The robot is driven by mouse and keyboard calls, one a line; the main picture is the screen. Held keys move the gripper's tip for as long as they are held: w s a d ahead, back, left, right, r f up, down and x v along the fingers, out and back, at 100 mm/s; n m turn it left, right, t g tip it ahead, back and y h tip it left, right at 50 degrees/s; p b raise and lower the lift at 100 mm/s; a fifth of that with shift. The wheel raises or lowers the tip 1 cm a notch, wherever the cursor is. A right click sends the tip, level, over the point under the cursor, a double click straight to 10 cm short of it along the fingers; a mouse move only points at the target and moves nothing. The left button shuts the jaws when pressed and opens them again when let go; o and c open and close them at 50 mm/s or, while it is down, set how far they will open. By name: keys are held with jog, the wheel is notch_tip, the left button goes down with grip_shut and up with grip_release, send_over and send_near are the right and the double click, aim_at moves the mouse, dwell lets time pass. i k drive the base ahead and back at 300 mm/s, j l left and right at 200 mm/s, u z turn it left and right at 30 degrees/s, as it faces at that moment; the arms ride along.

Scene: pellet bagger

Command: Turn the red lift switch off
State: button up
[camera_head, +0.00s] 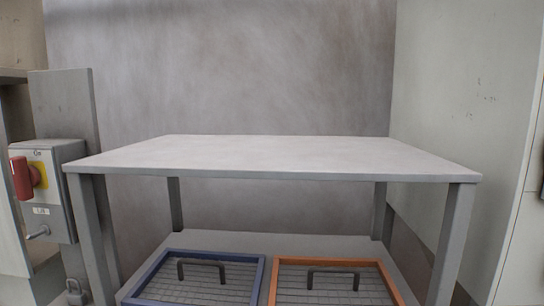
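The red lift switch (21,178) is a red handle on a yellow plate, on the front of a grey box (60,188) at the far left. The handle looks roughly upright, leaning slightly. Small lettering sits above it, perhaps "On", and a small label is below it. A grey lever or hook sticks out low on the box. The box is fixed to a grey post (66,112). My gripper is not in view.
A grey table (290,155) with a bare top fills the middle. On its lower shelf lie a blue-framed tray (148,277) and an orange-framed tray (273,282), each with a dark handle. A padlock-like item (75,292) hangs low on the post. Walls close the back and right.

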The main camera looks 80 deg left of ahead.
aim_at(26, 177)
jog(key=u, duration=3.55)
jog(key=j, duration=0.1)
